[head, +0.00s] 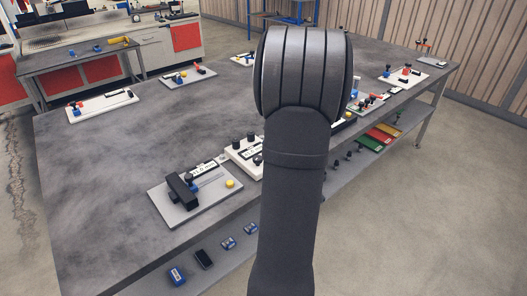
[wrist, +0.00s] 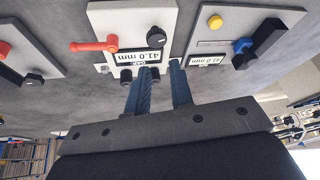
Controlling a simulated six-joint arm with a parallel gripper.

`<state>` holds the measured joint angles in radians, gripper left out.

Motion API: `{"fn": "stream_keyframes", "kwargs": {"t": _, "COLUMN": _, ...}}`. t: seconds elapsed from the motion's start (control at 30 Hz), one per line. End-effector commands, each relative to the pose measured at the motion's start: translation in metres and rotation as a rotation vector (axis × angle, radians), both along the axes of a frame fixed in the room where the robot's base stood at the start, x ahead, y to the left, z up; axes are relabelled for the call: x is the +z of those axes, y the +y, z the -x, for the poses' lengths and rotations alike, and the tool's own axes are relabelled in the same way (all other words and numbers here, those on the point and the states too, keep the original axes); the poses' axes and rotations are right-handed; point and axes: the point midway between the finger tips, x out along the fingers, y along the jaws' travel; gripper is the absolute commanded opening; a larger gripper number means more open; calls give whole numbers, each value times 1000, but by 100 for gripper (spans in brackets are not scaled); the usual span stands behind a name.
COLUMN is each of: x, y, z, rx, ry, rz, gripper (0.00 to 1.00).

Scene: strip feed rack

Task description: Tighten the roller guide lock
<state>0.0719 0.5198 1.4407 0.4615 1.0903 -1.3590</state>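In the wrist view my gripper (wrist: 161,70) has its two dark fingers apart with nothing between them. The fingertips are by the near edge of a white panel unit (wrist: 123,17). This unit carries a red lever (wrist: 94,46), a black dial (wrist: 155,37), a label reading 41.0 mm and GAP (wrist: 140,55), and small black knobs at its near edge. No part is labelled as the roller guide lock, so I cannot tell which it is. In the head view the white unit (head: 233,147) is partly hidden behind my arm, and the gripper is hidden.
A grey plate (wrist: 237,17) beside the unit bears a yellow button (wrist: 215,21), a blue knob (wrist: 242,45) and a black block (wrist: 268,36). Another plate (wrist: 45,60) stands on the other side. Bare bench top (head: 120,150) lies left in the head view.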

Motion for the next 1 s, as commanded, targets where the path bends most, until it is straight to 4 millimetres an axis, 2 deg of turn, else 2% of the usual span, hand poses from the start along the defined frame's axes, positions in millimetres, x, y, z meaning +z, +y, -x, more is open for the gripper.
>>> {"fn": "stream_keyframes", "kwargs": {"t": 0.2, "x": -36, "y": -8, "z": 17, "rx": -271, "ry": 152, "rz": -312, "gripper": 20}}
{"fn": "stream_keyframes", "kwargs": {"t": 0.37, "x": -53, "y": -23, "z": 22, "rx": -548, "ry": 262, "rz": -606, "gripper": 20}}
{"fn": "stream_keyframes", "kwargs": {"t": 0.47, "x": -60, "y": -39, "z": 22, "rx": -729, "ry": 315, "rz": -789, "gripper": 20}}
{"fn": "stream_keyframes", "kwargs": {"t": 0.7, "x": -75, "y": -98, "z": 20, "rx": -1140, "ry": 380, "rz": -1180, "gripper": 20}}
{"fn": "stream_keyframes", "kwargs": {"t": 0.83, "x": -81, "y": -124, "z": 21, "rx": -1278, "ry": 384, "rz": -1310, "gripper": 20}}
{"fn": "stream_keyframes", "kwargs": {"t": 1.0, "x": -84, "y": -136, "z": 20, "rx": -1345, "ry": 380, "rz": -1374, "gripper": 20}}
